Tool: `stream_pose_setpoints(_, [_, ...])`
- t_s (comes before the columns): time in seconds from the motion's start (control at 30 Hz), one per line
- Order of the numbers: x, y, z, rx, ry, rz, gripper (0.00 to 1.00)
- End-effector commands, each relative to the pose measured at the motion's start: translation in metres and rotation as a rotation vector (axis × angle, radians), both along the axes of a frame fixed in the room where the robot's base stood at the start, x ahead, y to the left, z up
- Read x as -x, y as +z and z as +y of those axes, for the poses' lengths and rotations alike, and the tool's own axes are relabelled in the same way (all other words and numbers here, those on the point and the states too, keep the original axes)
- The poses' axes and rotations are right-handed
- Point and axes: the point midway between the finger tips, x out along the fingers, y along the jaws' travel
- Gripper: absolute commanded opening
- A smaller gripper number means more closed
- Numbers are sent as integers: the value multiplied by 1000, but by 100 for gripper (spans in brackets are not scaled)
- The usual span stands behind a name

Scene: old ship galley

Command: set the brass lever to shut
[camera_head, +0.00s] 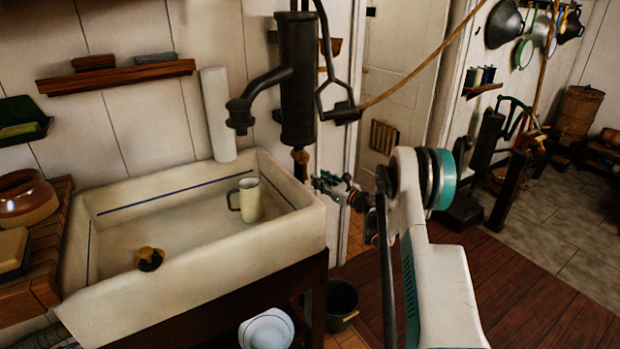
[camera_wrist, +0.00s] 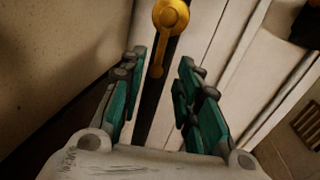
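The brass lever (camera_wrist: 157,52) hangs from a round brass valve hub (camera_wrist: 171,15) on a dark vertical pipe (camera_wrist: 146,128). In the wrist view the lever points down the picture, slightly left, roughly along the pipe. In the head view the brass valve (camera_head: 300,157) shows small below the black pump, just left of my gripper (camera_head: 322,182).
The black pump (camera_head: 298,80) with its spout hangs over a cream sink (camera_head: 200,262). A cream mug (camera_head: 250,200) and a dark-and-brass plug (camera_head: 149,259) are in the sink. A dark bucket (camera_head: 342,303) stands on the floor beside it. Wooden floor lies open at the lower right.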

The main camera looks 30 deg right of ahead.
Motion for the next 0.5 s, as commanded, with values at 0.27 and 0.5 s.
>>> stream_pose_setpoints(0.27, [-44,-2,14,1,0,0,31])
stream_pose_setpoints(0.5, [-59,0,18,1,0,0,31])
